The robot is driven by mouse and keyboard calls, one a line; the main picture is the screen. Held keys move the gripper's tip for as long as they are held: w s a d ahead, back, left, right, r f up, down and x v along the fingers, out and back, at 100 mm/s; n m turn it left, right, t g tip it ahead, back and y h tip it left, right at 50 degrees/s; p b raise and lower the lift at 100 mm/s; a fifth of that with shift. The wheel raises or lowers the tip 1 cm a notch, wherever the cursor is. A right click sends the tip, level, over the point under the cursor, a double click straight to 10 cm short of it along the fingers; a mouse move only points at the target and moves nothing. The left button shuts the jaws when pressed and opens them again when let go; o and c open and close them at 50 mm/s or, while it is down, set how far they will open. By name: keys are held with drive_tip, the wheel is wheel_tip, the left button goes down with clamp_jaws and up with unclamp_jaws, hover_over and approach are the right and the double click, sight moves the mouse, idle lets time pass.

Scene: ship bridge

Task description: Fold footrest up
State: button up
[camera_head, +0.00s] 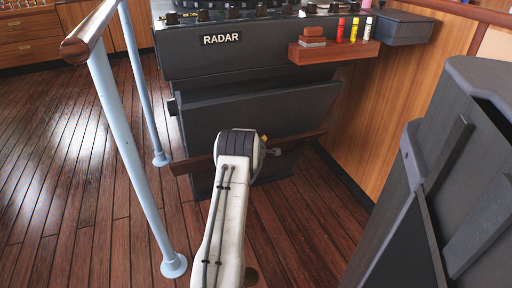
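The footrest looks to be the brown wooden board (192,164) low on the front of the dark radar console (255,106). It sticks out on both sides of my white arm, which hides its middle. Its right part runs up to a corner near the wood-panelled wall. My gripper (274,151) is at the far end of my arm, at the board's right part. Only a small grey piece of it shows, and it seems close to the board. Whether it touches the board, and how its fingers stand, is hidden.
A pale blue railing (132,160) with a wooden handrail stands to the left. A dark grey console or seat (465,170) fills the right. A small wooden shelf (333,51) with coloured markers juts from the radar console. Plank floor (60,180) is clear at left.

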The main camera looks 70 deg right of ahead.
drive_tip(key=shift+w+d+r, duration=0.1)
drive_tip(key=shift+w+r, duration=0.15)
drive_tip(key=shift+w, duration=0.05)
drive_tip(key=o, duration=0.8)
drive_tip(key=shift+f, duration=0.15)
drive_tip(key=shift+v, duration=0.9)
drive_tip(key=v, duration=1)
